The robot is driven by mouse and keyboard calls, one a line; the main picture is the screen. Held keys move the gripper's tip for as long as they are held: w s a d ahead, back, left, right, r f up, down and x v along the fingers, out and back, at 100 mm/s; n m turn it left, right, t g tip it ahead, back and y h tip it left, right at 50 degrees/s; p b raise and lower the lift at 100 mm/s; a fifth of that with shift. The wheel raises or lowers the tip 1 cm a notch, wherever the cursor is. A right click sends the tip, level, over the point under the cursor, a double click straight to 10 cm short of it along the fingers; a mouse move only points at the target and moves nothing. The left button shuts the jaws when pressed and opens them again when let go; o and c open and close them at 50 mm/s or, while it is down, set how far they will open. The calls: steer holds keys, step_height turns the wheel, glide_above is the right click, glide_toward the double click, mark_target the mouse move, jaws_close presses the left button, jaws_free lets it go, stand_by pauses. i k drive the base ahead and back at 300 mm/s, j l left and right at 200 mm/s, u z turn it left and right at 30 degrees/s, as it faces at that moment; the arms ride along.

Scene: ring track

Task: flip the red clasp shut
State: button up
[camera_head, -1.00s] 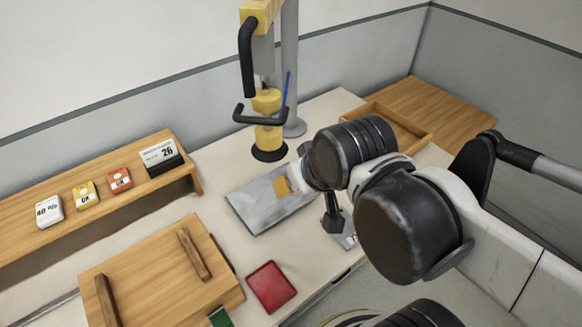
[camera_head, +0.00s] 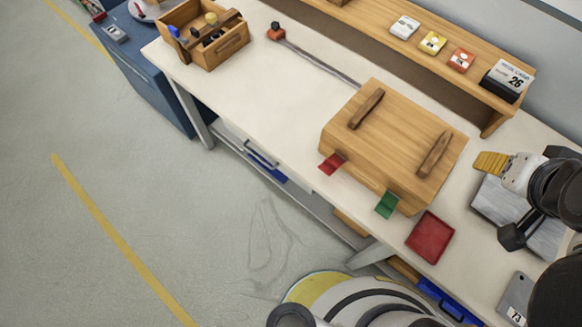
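The red clasp (camera_head: 332,163) sticks out from the front edge of a closed wooden box (camera_head: 395,140) on the workbench. It looks swung outward, not flat against the box. A green clasp (camera_head: 387,204) sticks out farther right along the same edge. My gripper (camera_head: 484,162) is at the right, over a grey metal plate, well apart from the red clasp. Its ribbed yellow finger end points left toward the box. I see no object in it, and its finger gap is not clear from this angle.
A red tray (camera_head: 430,237) lies on the bench right of the green clasp. A shelf (camera_head: 440,50) with small cards and a calendar (camera_head: 508,80) runs behind the box. A wooden tool caddy (camera_head: 205,35) stands at far left.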

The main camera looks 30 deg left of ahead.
mark_target(331, 165)
steer(key=u, duration=1.35)
steer(key=k+j+z, duration=0.15)
steer(key=k+j, duration=0.15)
steer(key=k+j+z, duration=0.1)
steer(key=k+j, duration=0.15)
steer(key=k, duration=0.2)
steer(key=k+j+z, duration=0.15)
steer(key=k, duration=0.25)
steer(key=k+j+z, duration=0.1)
steer(key=k+j, duration=0.15)
steer(key=k, duration=0.15)
